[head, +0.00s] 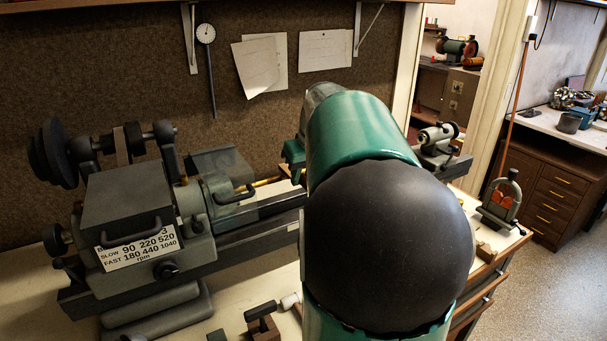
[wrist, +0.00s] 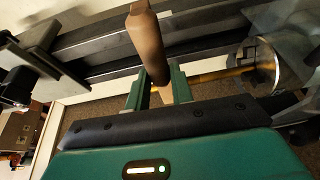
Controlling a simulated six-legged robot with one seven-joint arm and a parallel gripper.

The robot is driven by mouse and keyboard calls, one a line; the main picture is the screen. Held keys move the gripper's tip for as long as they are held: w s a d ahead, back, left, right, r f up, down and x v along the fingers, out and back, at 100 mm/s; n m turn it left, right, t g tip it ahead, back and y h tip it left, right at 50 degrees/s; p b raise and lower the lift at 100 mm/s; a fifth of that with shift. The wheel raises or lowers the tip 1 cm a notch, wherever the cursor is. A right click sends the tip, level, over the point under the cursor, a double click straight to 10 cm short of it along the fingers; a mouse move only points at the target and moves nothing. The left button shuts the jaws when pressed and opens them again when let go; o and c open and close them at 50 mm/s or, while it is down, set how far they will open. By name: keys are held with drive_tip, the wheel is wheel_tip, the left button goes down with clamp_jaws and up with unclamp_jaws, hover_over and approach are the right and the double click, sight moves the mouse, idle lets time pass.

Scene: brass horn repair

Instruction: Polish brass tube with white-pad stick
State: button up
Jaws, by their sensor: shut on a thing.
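My gripper (wrist: 158,82) is shut on a stick (wrist: 148,42) with a brown, rounded handle, held between the two green fingers in the wrist view. The stick's paler far end (wrist: 166,96) shows between the fingers; a white pad cannot be made out clearly. The brass tube (wrist: 205,76) lies just behind and right of the fingers, running into the lathe's chuck (wrist: 262,66). I cannot tell whether stick and tube touch. In the head view a short piece of the brass tube (head: 266,182) shows left of my arm, which hides the stick and most of the gripper.
The grey lathe headstock (head: 128,205) stands at left, its bed (head: 245,237) running right behind my arm. A white-headed mallet (head: 289,301) and small blocks lie on the bench front. A clamp-like stand (head: 502,196) with red parts stands at right. Open floor (head: 540,290) lies beyond the bench.

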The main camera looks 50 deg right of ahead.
drive_tip(key=shift+s+a, duration=0.1)
drive_tip(key=shift+s+a+r, duration=0.3)
drive_tip(key=shift+s+r, duration=0.45)
drive_tip(key=shift+s, duration=0.2)
drive_tip(key=shift+s+a+r, duration=0.25)
drive_tip(key=shift+s+r, duration=0.5)
drive_tip(key=shift+s, duration=0.15)
drive_tip(key=shift+w, duration=0.2)
